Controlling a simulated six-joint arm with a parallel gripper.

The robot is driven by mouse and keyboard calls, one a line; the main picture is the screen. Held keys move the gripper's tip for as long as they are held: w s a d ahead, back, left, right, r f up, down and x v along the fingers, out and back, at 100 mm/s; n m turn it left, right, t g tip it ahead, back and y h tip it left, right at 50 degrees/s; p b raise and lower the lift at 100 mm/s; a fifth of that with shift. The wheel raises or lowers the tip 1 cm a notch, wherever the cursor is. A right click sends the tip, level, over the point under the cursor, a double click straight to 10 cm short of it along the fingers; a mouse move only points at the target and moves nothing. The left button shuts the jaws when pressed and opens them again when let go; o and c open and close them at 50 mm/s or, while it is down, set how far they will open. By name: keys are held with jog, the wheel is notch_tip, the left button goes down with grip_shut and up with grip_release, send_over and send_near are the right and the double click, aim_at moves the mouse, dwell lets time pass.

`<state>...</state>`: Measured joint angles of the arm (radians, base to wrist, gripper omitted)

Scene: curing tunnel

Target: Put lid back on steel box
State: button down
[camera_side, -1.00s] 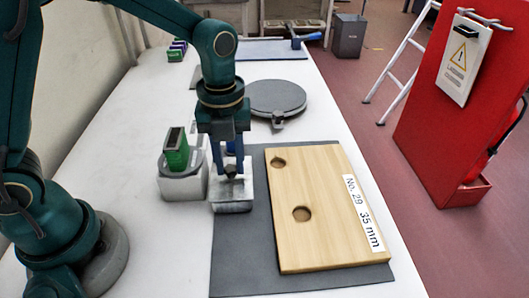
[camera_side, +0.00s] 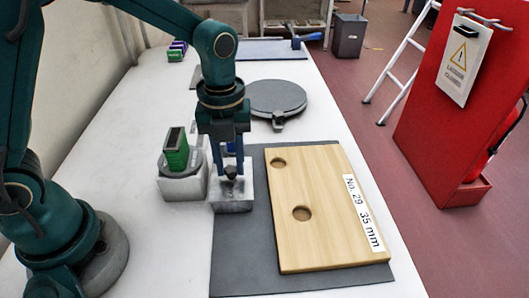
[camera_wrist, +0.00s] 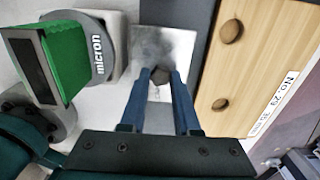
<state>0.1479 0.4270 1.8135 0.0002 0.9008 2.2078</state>
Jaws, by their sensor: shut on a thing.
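The steel box (camera_side: 232,204) stands at the left edge of the grey mat, beside the wooden board. Its lid (camera_wrist: 178,45) shows as a flat metal plate over the box in the wrist view. My gripper (camera_side: 231,172) is directly above the box, pointing down. In the wrist view my gripper (camera_wrist: 160,80) has its blue fingers closed on the dark knob (camera_wrist: 160,75) of the lid. Whether the lid sits flush on the box or is slightly above it I cannot tell.
A green device (camera_side: 176,150) sits on a grey stand (camera_side: 181,186) close left of the box. The wooden board (camera_side: 322,230) lies close right on the grey mat (camera_side: 236,262). A round grey plate (camera_side: 276,97) lies behind.

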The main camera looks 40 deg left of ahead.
dwell(0.8)
jog(key=shift+c, duration=0.4)
grip_release()
jog(key=shift+r, duration=3.45)
